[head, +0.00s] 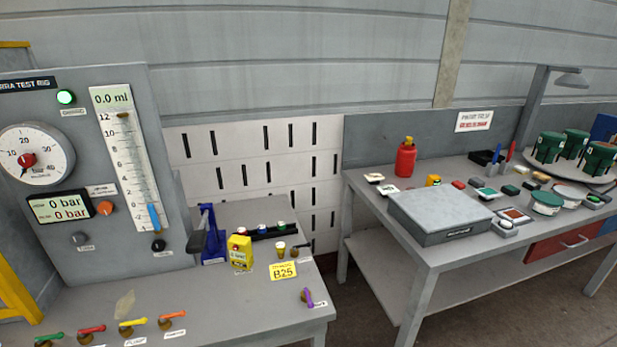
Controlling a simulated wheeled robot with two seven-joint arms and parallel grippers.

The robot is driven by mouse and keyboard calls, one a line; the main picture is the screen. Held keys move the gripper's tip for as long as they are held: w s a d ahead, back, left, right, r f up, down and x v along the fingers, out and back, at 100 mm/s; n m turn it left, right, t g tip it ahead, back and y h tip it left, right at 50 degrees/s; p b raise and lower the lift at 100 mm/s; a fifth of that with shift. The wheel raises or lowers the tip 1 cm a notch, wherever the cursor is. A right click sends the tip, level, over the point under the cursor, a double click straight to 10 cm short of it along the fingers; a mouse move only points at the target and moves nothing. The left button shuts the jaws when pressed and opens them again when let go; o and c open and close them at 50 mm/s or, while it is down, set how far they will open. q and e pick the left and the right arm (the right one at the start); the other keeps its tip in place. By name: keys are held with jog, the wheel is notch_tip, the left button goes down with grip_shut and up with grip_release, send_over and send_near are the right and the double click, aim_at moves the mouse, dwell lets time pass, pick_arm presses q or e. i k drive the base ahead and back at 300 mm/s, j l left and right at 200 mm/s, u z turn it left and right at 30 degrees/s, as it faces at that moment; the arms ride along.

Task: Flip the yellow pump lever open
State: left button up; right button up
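The yellow lever (133,322) is on the grey bench at the lower left, in a row of coloured levers. It sits on a small brass valve body (126,331) and its handle points to the right and slightly up in the picture. A small white label (135,341) lies just below it, its text too small to read surely. Neither of my grippers shows in the head view.
A green lever (48,337), a red lever (91,329) and an orange lever (172,314) flank the yellow one. Behind stands the test rig panel (120,240) with gauge. A yellow bottle (240,252) and purple lever (308,297) are further right.

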aim_at(123, 325)
jog(key=u, duration=1.4)
